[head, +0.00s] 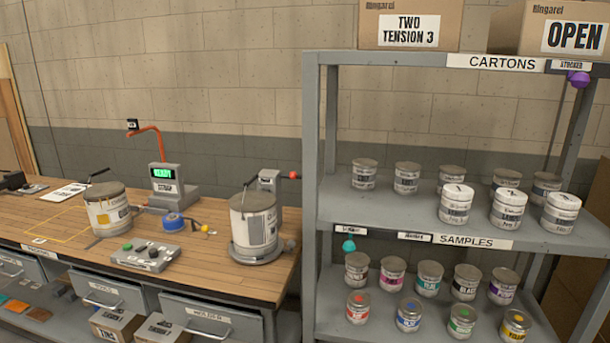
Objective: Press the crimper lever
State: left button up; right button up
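A grey crimper-like machine (269,181) stands at the back right of the wooden bench. I cannot read a label naming the crimper. Neither of my grippers is in view.
The bench (200,273) also holds another large can (107,212), a device with a green READY display (163,173), blue tape (173,222) and a button box (146,256). A grey shelf (400,207) with several small cans stands at right. Drawers line the bench front.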

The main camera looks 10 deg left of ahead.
aim_at(292, 174)
jog(key=i+l+u, duration=0.25)
jog(key=i+l, duration=0.25)
jog(key=i+l+u, duration=0.25)
jog(key=i+l, duration=0.2)
jog(key=l, duration=0.25)
